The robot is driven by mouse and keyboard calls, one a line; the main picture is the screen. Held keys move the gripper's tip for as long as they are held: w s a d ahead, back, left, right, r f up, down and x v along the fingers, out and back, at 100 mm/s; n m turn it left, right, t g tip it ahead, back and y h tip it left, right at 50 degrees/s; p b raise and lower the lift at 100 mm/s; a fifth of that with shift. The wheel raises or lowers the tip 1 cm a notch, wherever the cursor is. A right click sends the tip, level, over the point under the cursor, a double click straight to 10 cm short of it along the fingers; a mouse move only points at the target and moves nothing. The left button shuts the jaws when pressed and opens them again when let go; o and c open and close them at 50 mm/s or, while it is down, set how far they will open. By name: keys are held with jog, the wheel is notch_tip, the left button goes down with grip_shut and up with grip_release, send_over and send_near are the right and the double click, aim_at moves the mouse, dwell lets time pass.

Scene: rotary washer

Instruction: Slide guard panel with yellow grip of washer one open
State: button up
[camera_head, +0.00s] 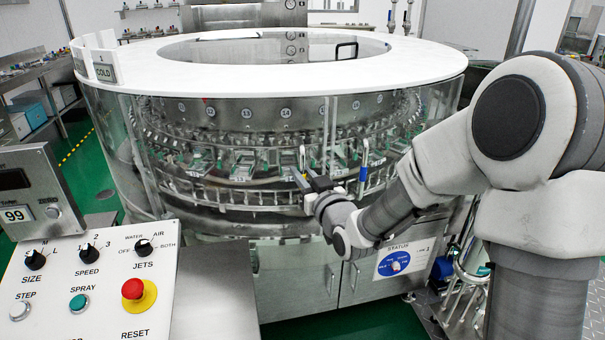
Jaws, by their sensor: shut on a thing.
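The rotary washer (272,78) is a large round machine with a white ring top and clear curved guard panels around its side. My gripper (302,178) is at the front of the clear guard panel (240,165), near the middle of the picture. It is shut on a small upright grip, which looks like the yellow grip but is mostly hidden by the fingers. A blue grip (363,174) stands on the panel just to the right of my gripper. Numbered stations and bottle holders show behind the clear panels. The panel edges are hard to tell apart.
A control panel (105,275) with knobs and a red emergency button stands at the lower left. A display box (35,195) reading 99 is behind it. Steel cabinet doors (300,275) are below the washer. A blue-dial status plate (395,260) is at the right.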

grip_shut()
dwell(1.0)
jog(key=shift+a, duration=0.15)
